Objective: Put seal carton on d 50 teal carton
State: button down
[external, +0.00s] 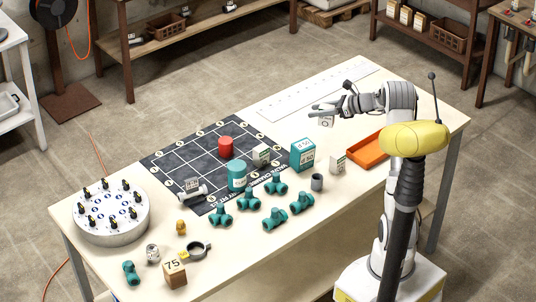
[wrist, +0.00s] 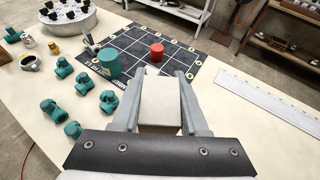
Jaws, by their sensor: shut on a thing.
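A small white carton with a dark ring mark (external: 326,122), which looks like the seal carton, hangs in my gripper (external: 324,108) above the table. In the wrist view its pale top (wrist: 160,101) sits between the two grey fingers of the gripper (wrist: 157,82). The teal carton with a white label (external: 302,156) stands upright on the table by the right corner of the dark mat, lower and left of my gripper. I cannot make it out in the wrist view, where the held carton and fingers cover that area.
A small white carton (external: 338,163) and a grey cup (external: 317,182) stand close to the teal carton. An orange tray (external: 369,150) lies to its right. Several teal pipe fittings (external: 275,218) lie in front. A red cylinder (external: 225,147) stands on the mat.

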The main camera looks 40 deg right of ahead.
jog(key=d+r+m+h, duration=0.1)
jog(key=d+h, duration=0.1)
jog(key=d, duration=0.2)
jog(key=t+b, duration=0.1)
jog(key=b, duration=0.1)
send_over(302, 151)
jog(key=w+d, duration=0.2)
jog(key=w, duration=0.3)
jog(key=shift+m, duration=0.4)
jog(key=shift+w+a+f, duration=0.1)
jog(key=shift+f, duration=2.55)
jog(key=shift+w+a+f, duration=0.1)
jog(key=shift+f, duration=2.55)
jog(key=shift+f, duration=0.1)
jog(key=shift+f+b, duration=0.4)
jog(key=shift+b, duration=0.05)
jog(key=shift+c, duration=2.2)
grip_release()
jog(key=shift+r, duration=0.15)
